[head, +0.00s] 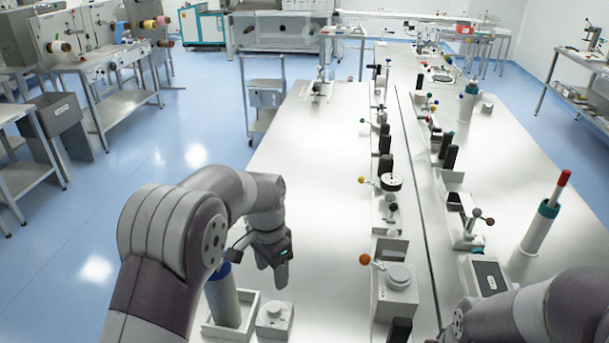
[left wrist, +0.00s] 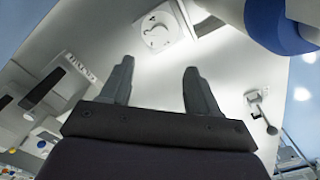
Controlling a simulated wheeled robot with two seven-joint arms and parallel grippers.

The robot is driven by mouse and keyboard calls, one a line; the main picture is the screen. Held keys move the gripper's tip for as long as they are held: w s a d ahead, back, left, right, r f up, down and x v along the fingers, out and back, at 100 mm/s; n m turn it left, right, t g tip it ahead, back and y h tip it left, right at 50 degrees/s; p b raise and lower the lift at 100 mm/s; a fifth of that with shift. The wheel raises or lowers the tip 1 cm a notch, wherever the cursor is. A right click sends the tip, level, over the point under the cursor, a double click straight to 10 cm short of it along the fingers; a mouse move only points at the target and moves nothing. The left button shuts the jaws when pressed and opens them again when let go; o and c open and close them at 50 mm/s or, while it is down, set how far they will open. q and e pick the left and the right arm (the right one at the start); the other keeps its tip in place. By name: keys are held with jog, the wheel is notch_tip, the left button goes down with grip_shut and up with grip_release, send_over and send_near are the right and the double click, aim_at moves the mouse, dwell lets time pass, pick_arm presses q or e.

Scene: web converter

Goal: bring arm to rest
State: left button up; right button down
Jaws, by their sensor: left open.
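My left gripper (head: 272,272) hangs over the white worktable (head: 300,200), fingers pointing down, near its left front part. In the left wrist view my left gripper (left wrist: 158,66) has its two dark fingers spread, with nothing between them. My left arm comes in from the lower left and bends over the table. A link of my right arm shows at the bottom right of the head view; the right gripper is out of sight.
A grey cylinder with a blue top (head: 224,298) stands in a white tray (head: 250,299) beside my left gripper. A white box with a knob (head: 274,317) sits close by. Fixtures with coloured knobs (head: 391,182) line the table's middle.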

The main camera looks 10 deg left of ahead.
pick_arm(q)
jog(key=s+a+f+n, duration=0.1)
jog(key=s+n, duration=0.3)
jog(key=s, duration=0.5)
jog(key=s+a+n+t, duration=0.1)
jog(key=s+a+n, duration=0.2)
jog(key=s, duration=0.7)
jog(key=shift+s+a+f+n, duration=0.2)
jog(key=shift+f+n, duration=0.15)
jog(key=shift+n, duration=0.35)
